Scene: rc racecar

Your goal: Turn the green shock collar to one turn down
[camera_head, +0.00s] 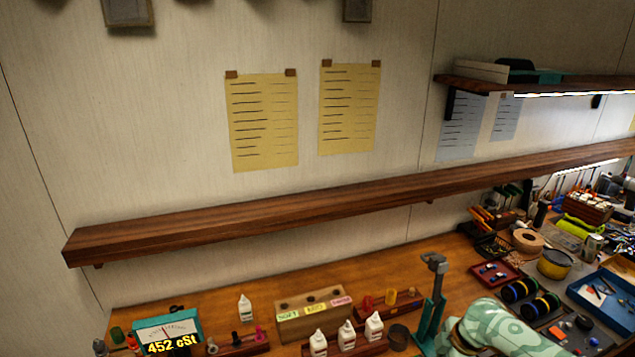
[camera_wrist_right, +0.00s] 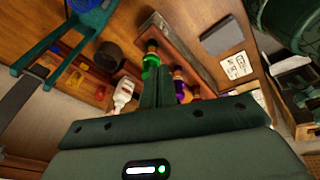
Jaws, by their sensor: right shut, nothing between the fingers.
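In the right wrist view a green part (camera_wrist_right: 150,66), which looks like the green shock collar, stands at a wooden rack (camera_wrist_right: 188,58). My right gripper (camera_wrist_right: 166,72) is shut and empty, its dark fingers pressed together just to the right of the green part. I cannot tell whether they touch it. Purple parts (camera_wrist_right: 180,86) stand in the same rack, partly behind the fingers. The collar's turn marks are too small to read. In the head view I cannot make out the collar or the right gripper. My left gripper is out of view.
A white bottle (camera_wrist_right: 123,92), a dark cup (camera_wrist_right: 108,54) and a teal stand (camera_wrist_right: 88,28) are near the gripper.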

